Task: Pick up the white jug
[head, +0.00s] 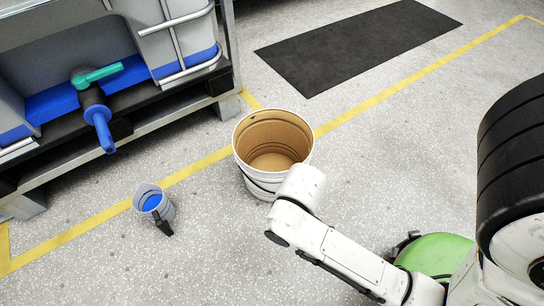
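The white jug (149,209) stands upright on the speckled grey floor at the lower left of the head view. It is open at the top, with blue inside and a dark handle (163,226) on its lower right side. My white arm reaches in from the lower right and ends in a rounded joint beside the drum, well to the right of the jug. My gripper does not show, and nothing is seen touching the jug.
A white open drum (262,185), brown inside, stands between the jug and my arm. A rack (170,108) holding a container with a blue and teal valve (97,103) is at the upper left. A black mat (350,45) lies beyond the yellow floor line (390,92).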

